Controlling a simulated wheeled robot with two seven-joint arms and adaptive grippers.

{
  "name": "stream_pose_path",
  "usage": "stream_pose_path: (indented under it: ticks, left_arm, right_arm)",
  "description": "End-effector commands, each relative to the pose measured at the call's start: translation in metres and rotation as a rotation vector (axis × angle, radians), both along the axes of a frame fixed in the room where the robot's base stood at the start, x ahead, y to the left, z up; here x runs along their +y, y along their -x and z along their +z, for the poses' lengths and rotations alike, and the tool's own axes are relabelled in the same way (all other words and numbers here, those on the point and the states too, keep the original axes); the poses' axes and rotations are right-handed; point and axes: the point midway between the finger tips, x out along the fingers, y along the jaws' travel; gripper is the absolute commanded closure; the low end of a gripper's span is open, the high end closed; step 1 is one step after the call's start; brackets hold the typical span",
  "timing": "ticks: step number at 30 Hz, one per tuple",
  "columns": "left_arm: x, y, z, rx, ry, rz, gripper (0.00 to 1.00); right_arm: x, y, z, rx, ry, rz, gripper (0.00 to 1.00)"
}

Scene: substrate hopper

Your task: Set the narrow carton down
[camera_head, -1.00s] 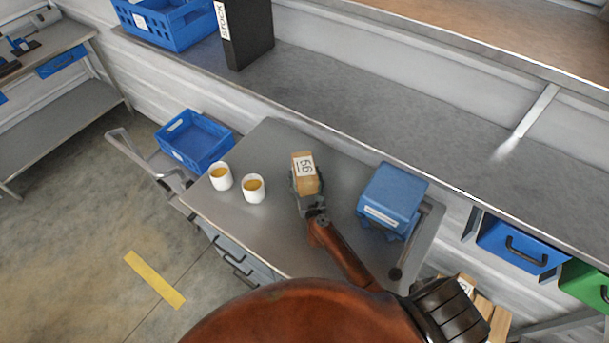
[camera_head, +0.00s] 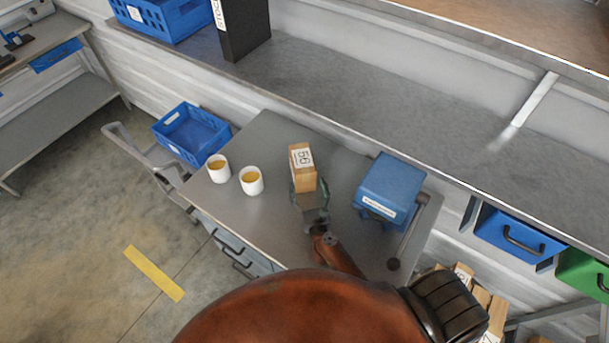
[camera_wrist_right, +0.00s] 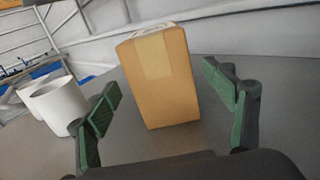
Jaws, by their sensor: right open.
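In the right wrist view the carton (camera_wrist_right: 160,80) stands between and beyond the spread green finger pads, with a gap on either side. My right gripper (camera_head: 310,196) is open just in front of the carton; it also shows in the right wrist view (camera_wrist_right: 172,100). My left gripper is not in view.
Two white cups (camera_head: 219,168) (camera_head: 251,181) with yellowish contents stand left of the carton. A blue hopper machine (camera_head: 388,187) with a crank stands to the right. A blue crate (camera_head: 190,133) lies beyond the bench's left edge. The bench's front left is clear.

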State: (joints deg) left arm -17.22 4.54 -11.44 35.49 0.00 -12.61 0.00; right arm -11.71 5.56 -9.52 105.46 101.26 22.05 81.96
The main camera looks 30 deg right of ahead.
Motion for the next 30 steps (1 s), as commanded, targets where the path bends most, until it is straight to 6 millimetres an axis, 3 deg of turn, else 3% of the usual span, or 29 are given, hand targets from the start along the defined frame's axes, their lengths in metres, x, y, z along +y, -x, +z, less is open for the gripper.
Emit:
stream_pose_path:
  ticks: [7, 25, 30]
  left_arm:
    - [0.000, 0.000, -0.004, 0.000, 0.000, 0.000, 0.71]
    - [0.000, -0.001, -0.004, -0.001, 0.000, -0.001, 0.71]
    - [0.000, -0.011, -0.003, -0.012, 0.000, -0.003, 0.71]
  right_arm:
    - [0.007, 0.024, 0.000, 0.000, -0.001, 0.001, 0.24]
    - [0.007, 0.025, 0.000, -0.001, 0.000, 0.001, 0.24]
    - [0.005, 0.027, 0.000, 0.000, 0.000, -0.003, 0.24]
